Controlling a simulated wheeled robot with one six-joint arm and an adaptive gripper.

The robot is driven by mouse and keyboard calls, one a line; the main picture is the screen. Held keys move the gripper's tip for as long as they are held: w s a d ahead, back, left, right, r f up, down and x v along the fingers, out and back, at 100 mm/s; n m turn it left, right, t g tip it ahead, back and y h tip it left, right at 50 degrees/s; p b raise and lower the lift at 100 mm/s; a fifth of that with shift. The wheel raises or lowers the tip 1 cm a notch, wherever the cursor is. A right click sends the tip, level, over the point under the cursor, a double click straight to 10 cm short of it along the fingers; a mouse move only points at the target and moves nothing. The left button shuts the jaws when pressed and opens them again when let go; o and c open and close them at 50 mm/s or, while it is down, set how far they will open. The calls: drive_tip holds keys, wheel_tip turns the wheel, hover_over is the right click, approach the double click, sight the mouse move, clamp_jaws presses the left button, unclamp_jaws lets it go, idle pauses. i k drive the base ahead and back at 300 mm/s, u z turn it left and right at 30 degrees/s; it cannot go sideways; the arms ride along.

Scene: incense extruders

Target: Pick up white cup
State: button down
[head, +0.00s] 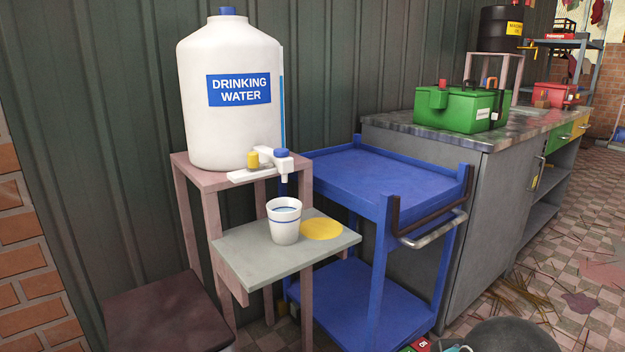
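The white cup (284,222) stands upright on a small grey shelf (262,260) in the head view. It has blue bands, and something bluish shows inside its rim. It is below the spout of the white drinking water tank (231,120). A flat yellow disc (321,229) lies on the shelf just right of the cup. My gripper does not show in this view.
A blue cart (385,180) with a dark bar and grey handle stands right of the shelf. A grey counter (455,135) with green boxes (460,107) is behind it. A dark stool (165,315) is at lower left. Tiled floor (540,275) shows at right.

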sight(284, 214)
drive_tip(key=z, duration=1.9)
drive_tip(key=k, duration=1.7)
drive_tip(key=u, duration=2.3)
drive_tip(key=i, duration=0.5)
drive_tip(key=u, duration=0.1)
